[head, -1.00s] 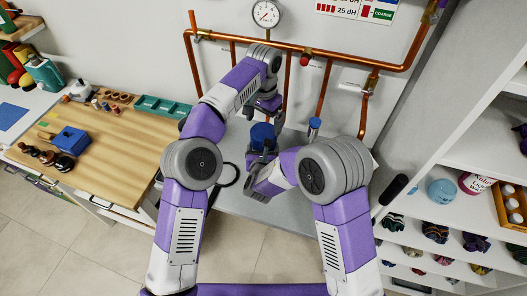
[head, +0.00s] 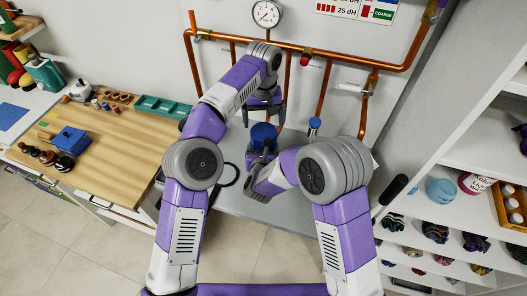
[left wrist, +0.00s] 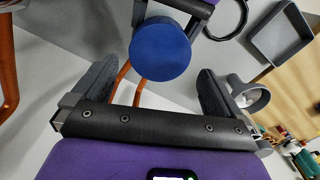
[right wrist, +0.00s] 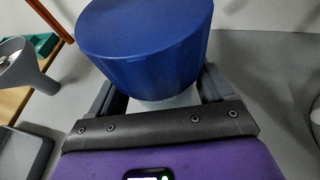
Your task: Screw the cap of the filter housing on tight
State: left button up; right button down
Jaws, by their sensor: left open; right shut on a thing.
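The blue cap (head: 263,132) sits on top of the filter housing, which stands above the grey bench. In the right wrist view the cap (right wrist: 145,45) covers a pale housing body (right wrist: 168,101), mostly hidden. My right gripper (right wrist: 162,90) is shut on that body just below the cap. It also shows in the head view (head: 262,158). My left gripper (head: 264,122) is open over the cap, fingers spread and pointing down. In the left wrist view the round cap top (left wrist: 160,50) lies between the fingers' lines, apart from both. How tight the cap sits cannot be told.
A black ring tool (head: 229,175) lies on the bench at left. The left wrist view shows a grey tray (left wrist: 283,35) and a grey funnel (left wrist: 250,96).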

aim_at(263, 132)
pick_arm(q)
jog(key=shift+f, duration=3.9)
jog(key=shift+c, duration=0.3)
jog(key=c, duration=0.8)
jog(key=m, duration=0.3)
jog(key=o, duration=0.9)
jog(key=shift+c, duration=0.2)
